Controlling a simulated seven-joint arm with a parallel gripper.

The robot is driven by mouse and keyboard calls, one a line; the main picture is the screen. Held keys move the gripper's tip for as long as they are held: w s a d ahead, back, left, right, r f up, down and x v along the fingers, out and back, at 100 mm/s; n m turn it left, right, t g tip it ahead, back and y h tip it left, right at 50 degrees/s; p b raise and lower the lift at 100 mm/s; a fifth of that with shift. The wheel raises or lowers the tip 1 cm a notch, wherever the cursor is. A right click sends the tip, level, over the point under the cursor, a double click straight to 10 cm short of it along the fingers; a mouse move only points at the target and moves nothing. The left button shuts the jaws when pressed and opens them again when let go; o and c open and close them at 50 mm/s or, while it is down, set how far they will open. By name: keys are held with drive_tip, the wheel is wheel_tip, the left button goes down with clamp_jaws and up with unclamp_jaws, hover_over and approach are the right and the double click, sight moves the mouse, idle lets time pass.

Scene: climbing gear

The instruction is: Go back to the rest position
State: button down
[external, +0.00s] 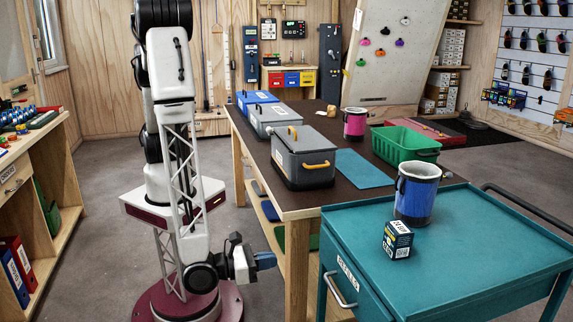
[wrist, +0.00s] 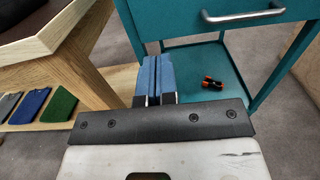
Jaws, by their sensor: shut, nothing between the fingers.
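My gripper (external: 265,261) hangs low beside the table's front leg, left of the teal cart, in the external view. Its blue fingers are shut and hold nothing. In the wrist view my gripper (wrist: 152,62) points toward the lower part of the teal cart (wrist: 187,25), with its fingers pressed together. My arm stands upright on its round base and folds down to the floor side of the table.
The wooden table (external: 290,203) is close on the right and bears lidded boxes, a green crate (external: 408,147) and a pink pot (external: 354,124). The cart (external: 465,240) bears a blue pot (external: 416,195) and a small box (external: 397,240). An orange-black item (wrist: 212,83) lies on the cart's lower shelf.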

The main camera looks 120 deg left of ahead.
drive_tip(key=s+a+r+n+g, duration=0.5)
drive_tip(key=a+r+n+g, duration=0.15)
drive_tip(key=a+r, duration=0.35)
drive_tip(key=s+a+r+n+g, duration=0.5)
drive_tip(key=a+r+n+g, duration=0.15)
drive_tip(key=a+r, duration=0.35)
drive_tip(key=s+a+r+n+t+h, duration=0.1)
drive_tip(key=s+r+n+h, duration=0.5)
drive_tip(key=s, duration=0.5)
drive_tip(key=s+a+r+n+t+h, duration=0.1)
drive_tip(key=s+a+r+n+h, duration=0.1)
drive_tip(key=s+r+n+h, duration=0.5)
drive_tip(key=s+r, duration=0.4)
drive_tip(key=shift+s+a+n+t, duration=0.15)
drive_tip(key=shift+s+n+t, duration=0.15)
drive_tip(key=shift+n+t, duration=0.1)
